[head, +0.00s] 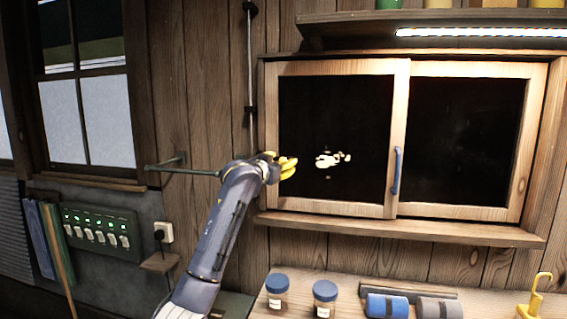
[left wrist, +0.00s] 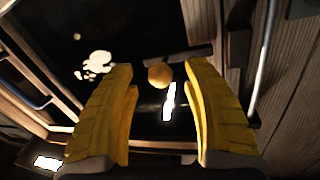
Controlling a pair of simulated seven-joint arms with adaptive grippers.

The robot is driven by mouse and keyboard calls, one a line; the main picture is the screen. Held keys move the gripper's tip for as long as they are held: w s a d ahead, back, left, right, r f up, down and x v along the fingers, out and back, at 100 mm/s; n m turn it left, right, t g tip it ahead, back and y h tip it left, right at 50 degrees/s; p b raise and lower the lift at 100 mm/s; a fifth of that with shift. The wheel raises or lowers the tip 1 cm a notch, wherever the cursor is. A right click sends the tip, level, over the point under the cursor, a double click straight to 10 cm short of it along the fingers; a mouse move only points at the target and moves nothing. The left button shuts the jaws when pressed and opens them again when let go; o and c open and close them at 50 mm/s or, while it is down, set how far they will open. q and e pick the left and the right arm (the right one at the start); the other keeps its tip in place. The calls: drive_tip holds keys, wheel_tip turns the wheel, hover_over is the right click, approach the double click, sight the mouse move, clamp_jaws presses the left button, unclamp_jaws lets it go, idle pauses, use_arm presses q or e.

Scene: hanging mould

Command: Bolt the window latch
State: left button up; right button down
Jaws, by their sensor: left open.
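The window (head: 335,140) is a wooden-framed pair of dark panes on the plank wall, with a blue handle (head: 396,170) on its middle stile. My left gripper (head: 288,167) has yellow fingers and is at the window's left edge. In the left wrist view the gripper (left wrist: 161,82) is open, with a round tan knob (left wrist: 160,75) showing between its fingertips. A dark bar (left wrist: 180,55) lies beside the knob; I cannot tell for sure that these are the latch. In the head view the gripper hides this spot. My right gripper is not in view.
White blotches (head: 328,160) show on the left pane. A vertical rod (head: 250,60) runs on the wall left of the window. A horizontal bar (head: 185,170) juts nearby. A lit shelf (head: 430,18) hangs above.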

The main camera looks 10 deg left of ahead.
use_arm(q)
drive_tip(key=shift+x, duration=0.95)
drive_tip(key=shift+c, duration=0.3)
clamp_jaws()
drive_tip(key=shift+w, duration=0.1)
